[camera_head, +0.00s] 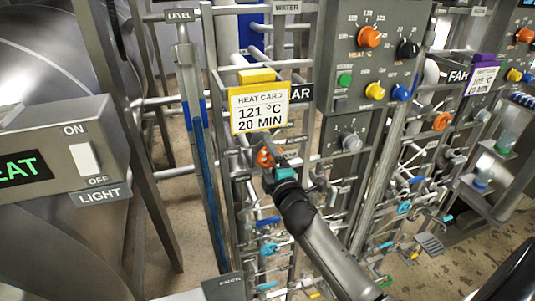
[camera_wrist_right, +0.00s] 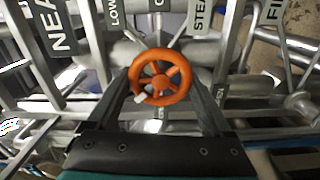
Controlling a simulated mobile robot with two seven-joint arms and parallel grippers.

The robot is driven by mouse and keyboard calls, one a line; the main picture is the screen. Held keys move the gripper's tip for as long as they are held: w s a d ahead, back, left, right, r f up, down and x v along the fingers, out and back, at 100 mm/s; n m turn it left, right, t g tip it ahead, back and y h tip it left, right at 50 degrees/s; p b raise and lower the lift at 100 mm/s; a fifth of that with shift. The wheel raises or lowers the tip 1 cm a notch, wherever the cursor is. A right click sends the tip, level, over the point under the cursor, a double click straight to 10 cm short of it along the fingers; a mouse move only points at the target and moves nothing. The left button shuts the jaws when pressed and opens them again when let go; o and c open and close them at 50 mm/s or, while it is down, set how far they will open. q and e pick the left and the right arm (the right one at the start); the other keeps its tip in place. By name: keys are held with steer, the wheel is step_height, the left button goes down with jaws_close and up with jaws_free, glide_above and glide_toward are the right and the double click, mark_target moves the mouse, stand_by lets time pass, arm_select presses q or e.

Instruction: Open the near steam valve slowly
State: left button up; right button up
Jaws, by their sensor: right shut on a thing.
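The near steam valve has an orange handwheel (camera_wrist_right: 158,82) with spokes, seen face-on in the middle of the right wrist view. In the head view the orange wheel (camera_head: 265,157) shows only partly, below the heat card and behind my gripper. My right gripper (camera_wrist_right: 162,88) has one finger on each side of the wheel and is shut on its rim. In the head view this gripper (camera_head: 275,170) reaches in from the lower right, its fingertips mostly hidden. A partly covered label (camera_wrist_right: 201,16) reading "STEA" stands above the wheel. My left gripper is not in view.
A yellow-edged heat card (camera_head: 259,108) reading 121 °C, 20 MIN hangs just above the wheel. A control panel (camera_head: 352,95) with coloured knobs stands to the right. A blue level tube (camera_head: 206,190) runs down at left. Pipes and small coloured valves crowd below. A second orange wheel (camera_head: 441,121) is farther right.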

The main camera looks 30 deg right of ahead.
steer(key=n, duration=0.5)
steer(key=shift+f+n+p, duration=0.15)
steer(key=shift+n+p, duration=0.25)
steer(key=shift+d+f+n+p, duration=0.15)
steer(key=shift+n+p, duration=0.15)
steer(key=shift+n, duration=1.9)
steer(key=o, duration=1.1)
steer(key=shift+o, duration=0.2)
steer(key=shift+s, duration=0.1)
steer(key=b+v, duration=0.2)
steer(key=v, duration=1.3)
